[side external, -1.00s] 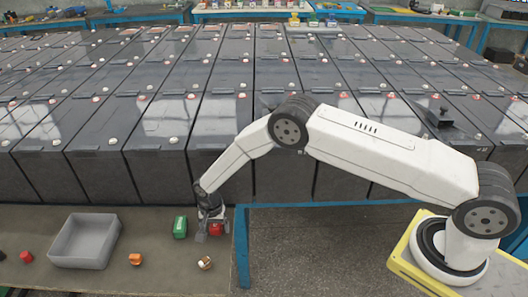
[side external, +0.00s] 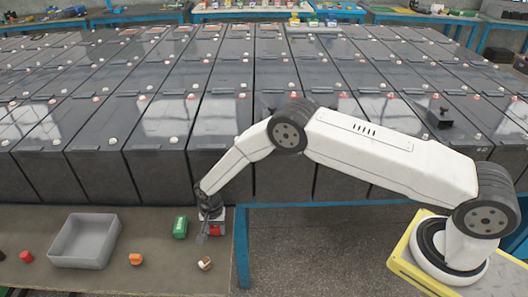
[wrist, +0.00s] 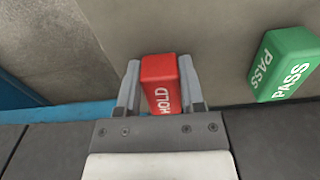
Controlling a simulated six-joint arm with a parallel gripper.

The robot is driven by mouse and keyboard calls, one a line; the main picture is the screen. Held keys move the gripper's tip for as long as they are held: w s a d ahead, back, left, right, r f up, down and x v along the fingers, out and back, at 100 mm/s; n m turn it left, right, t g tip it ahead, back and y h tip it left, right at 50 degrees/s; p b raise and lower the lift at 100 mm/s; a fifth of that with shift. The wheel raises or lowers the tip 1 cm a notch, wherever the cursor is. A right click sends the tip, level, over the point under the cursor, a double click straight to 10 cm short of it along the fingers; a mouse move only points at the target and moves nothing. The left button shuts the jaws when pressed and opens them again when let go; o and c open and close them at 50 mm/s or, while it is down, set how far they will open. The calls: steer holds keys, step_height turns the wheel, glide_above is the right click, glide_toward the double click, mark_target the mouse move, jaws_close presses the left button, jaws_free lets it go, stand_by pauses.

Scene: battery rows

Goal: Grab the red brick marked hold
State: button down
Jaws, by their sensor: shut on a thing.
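The red brick marked HOLD (wrist: 160,82) sits between the two fingers of my gripper (wrist: 160,85) in the wrist view. The fingers are shut on its two sides, and its lettering faces the camera. In the side external view my gripper (side external: 210,228) is low over the table, near its right end. Part of the red brick (side external: 215,230) shows there behind a finger. I cannot tell whether the brick still touches the table.
A green PASS brick (wrist: 284,65) lies close beside my gripper; it also shows in the side external view (side external: 180,227). Tall battery rows (side external: 155,170) stand behind.

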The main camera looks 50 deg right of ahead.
steer(key=shift+r, duration=0.2)
steer(key=shift+r, duration=0.9)
steer(key=s+d+r, duration=0.3)
steer(key=s+r, duration=0.7)
steer(key=s, duration=0.3)
steer(key=shift+s+r, duration=0.3)
steer(key=shift+r, duration=0.1)
steer(key=shift+d, duration=0.1)
